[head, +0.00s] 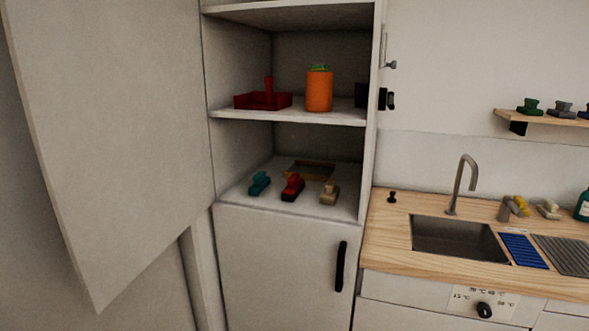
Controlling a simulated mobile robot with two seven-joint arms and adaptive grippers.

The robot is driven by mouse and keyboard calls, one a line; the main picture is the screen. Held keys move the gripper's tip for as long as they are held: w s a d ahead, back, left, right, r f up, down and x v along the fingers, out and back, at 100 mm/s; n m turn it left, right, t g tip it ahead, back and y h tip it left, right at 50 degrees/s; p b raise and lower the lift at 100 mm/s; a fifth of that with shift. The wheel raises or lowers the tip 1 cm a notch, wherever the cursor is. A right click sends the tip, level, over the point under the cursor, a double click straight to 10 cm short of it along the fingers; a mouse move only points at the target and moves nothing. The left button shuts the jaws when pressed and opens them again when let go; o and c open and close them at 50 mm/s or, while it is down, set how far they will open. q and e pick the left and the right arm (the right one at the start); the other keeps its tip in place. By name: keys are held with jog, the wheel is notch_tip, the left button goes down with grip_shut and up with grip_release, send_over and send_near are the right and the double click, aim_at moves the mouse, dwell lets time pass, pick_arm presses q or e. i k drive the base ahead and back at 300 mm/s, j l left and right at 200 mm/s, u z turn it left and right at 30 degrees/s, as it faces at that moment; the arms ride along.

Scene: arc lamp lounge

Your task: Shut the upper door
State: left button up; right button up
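The upper door (120,130) of the tall cabinet stands wide open on the left, its broad pale panel turned toward me. I see no handle on the face that shows. The cabinet's upper compartment is open, with shelves (290,114) in view. The lower door (285,270), with a black upright handle (341,266), is closed beneath it. Neither of my grippers is in view.
On the shelves are a red tray-like thing (262,101), an orange canister (319,91) and several small toy-like pieces. To the right is a wooden counter (390,235) with a sink (455,240) and faucet (466,180). A wall shelf (550,117) hangs above.

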aim_at(112, 93)
jog(key=k+l+u, duration=0.1)
jog(key=u, duration=0.75)
